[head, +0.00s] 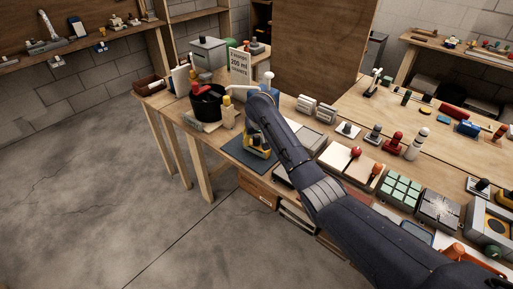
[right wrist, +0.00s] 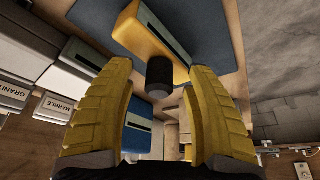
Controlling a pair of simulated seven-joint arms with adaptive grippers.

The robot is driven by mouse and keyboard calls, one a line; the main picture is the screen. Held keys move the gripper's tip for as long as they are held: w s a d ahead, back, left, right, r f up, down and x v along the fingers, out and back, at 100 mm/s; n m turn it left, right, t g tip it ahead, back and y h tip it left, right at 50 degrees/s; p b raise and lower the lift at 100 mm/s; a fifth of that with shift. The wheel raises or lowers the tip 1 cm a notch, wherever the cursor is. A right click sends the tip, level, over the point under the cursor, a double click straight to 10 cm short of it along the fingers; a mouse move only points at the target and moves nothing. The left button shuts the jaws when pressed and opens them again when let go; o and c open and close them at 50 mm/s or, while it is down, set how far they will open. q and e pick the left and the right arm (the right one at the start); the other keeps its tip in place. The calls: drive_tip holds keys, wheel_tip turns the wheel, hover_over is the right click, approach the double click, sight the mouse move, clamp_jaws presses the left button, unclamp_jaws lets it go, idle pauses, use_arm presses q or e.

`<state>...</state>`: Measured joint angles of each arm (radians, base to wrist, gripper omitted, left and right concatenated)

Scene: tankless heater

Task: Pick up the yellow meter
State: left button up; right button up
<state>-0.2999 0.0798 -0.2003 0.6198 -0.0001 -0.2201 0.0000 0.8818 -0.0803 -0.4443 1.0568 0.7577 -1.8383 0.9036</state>
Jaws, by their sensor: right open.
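The yellow meter (right wrist: 150,42) has a grey-blue face panel and lies on a dark blue mat (right wrist: 205,30) in the right wrist view. A short black cylinder (right wrist: 159,71) stands out from its near end. My right gripper (right wrist: 160,76) is open, with its two yellow ribbed fingers on either side of the black cylinder and a gap at each side. In the head view, the right gripper (head: 257,138) is low over the mat (head: 238,153) at the table's front edge. It partly hides the meter there. My left gripper is not in view.
A black bin (head: 207,103) and a yellow-topped wooden block (head: 228,112) stand left of the gripper. A sign (head: 240,68) is behind. Pale blocks labelled granite (right wrist: 12,95) and marble (right wrist: 55,105) lie nearby. Green-topped tiles (head: 402,188) and other items crowd the right.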

drive_tip(key=shift+w+f, duration=0.25)
drive_tip(key=shift+f, duration=0.3)
drive_tip(key=shift+c, duration=0.4)
clamp_jaws()
